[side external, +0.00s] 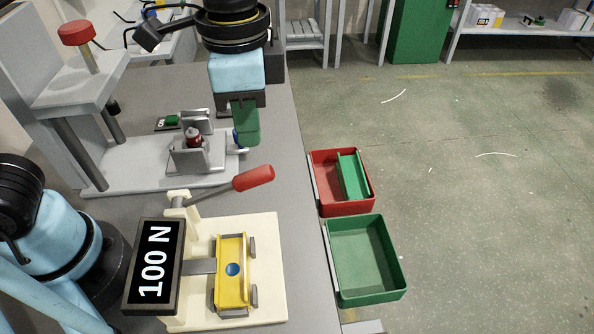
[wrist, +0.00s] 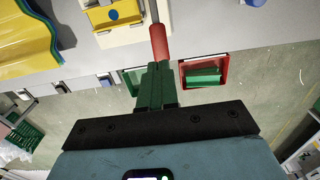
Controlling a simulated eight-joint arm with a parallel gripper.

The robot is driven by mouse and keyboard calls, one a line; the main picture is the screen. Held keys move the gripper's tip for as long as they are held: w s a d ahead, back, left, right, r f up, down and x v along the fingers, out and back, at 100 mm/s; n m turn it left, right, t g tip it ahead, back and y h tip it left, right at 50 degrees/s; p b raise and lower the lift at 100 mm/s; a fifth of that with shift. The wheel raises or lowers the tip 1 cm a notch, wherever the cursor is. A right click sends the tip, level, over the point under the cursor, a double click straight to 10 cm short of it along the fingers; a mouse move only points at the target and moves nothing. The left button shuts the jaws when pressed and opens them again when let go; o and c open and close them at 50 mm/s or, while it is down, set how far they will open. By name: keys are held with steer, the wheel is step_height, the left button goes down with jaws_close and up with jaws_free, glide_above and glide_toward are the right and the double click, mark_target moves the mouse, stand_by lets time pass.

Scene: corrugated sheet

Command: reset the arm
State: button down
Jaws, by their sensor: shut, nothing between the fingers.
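My gripper (side external: 245,135) has green fingers pressed together and empty. It hangs over the right edge of the grey bench, beside the grey fixture (side external: 190,155). In the wrist view its shut fingers (wrist: 156,75) show in the middle, with the red lever handle (wrist: 159,42) just beyond them. A yellow channel-shaped piece with a blue dot (side external: 232,270) sits in a cream test stand (side external: 200,305) with a display (side external: 154,265) reading 100 N. It also shows at the top of the wrist view (wrist: 112,16).
A red bin (side external: 325,205) holding a green piece (side external: 352,175) and an empty green bin (side external: 365,255) hang at the bench's right edge. A press with a red knob (side external: 76,32) stands at left. A yellow corrugated sheet (wrist: 25,38) shows in the wrist view. Open floor lies right.

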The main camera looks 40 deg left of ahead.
stand_by(0.3)
steer(key=w+a+f+n+t, duration=0.1)
steer(key=a+f+n+t, duration=0.1)
steer(key=a, duration=0.3)
steer(key=w+a+f+n+t, duration=0.1)
steer(key=a+f+n+t, duration=0.1)
steer(key=a+n, duration=0.2)
steer(key=w+a+f+n+t, duration=0.1)
steer(key=a+f+n+t, duration=0.1)
steer(key=a, duration=0.6)
steer(key=shift+w+f+n+t, duration=0.3)
steer(key=shift+n+t, duration=0.2)
steer(key=shift+t, duration=0.1)
